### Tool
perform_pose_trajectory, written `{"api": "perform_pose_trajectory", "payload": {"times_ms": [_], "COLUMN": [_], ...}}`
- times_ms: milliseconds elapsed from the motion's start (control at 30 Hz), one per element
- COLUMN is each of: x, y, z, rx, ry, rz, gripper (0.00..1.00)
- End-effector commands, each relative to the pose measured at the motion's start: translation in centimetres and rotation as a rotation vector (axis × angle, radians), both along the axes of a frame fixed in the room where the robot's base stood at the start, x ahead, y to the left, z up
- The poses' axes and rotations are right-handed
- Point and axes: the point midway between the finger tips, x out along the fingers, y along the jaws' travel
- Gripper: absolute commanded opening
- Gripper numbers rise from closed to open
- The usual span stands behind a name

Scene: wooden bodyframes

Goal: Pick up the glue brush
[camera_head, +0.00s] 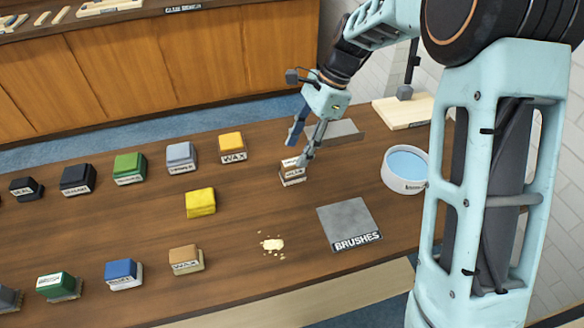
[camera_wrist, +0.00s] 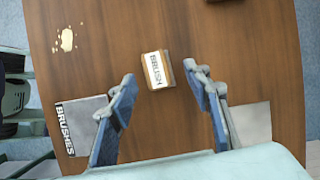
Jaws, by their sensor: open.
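A small block with a white label, apparently reading BRUSH, is just beyond my fingertips in the wrist view (camera_wrist: 157,72). In the head view this labelled block (camera_head: 292,176) stands on the wooden table, partly overlapped by a finger. I take it for the glue brush, but its wording is too small to confirm. My gripper (camera_head: 298,152) is open above and beside the block. In the wrist view my gripper's blue-padded fingers (camera_wrist: 160,82) are spread on either side of it, with a gap to each.
A grey BRUSHES mat (camera_head: 348,222) lies at the front right. A bowl of blue liquid (camera_head: 405,168) stands to the right. A WAX block (camera_head: 232,147), a yellow block (camera_head: 200,202) and several others stand left. Pale crumbs (camera_head: 272,244) lie near the front.

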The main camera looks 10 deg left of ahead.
Motion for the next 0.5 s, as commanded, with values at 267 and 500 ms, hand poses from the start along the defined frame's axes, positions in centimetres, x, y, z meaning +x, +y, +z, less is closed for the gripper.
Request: {"api": "perform_pose_trajectory", "payload": {"times_ms": [267, 500], "x": [-1.2, -1.4], "y": [0.8, 1.4], "z": [-3.3, -4.9], "rx": [0.0, 0.0], "ry": [0.003, 0.0], "rz": [0.002, 0.001], "gripper": [0.45, 0.45]}}
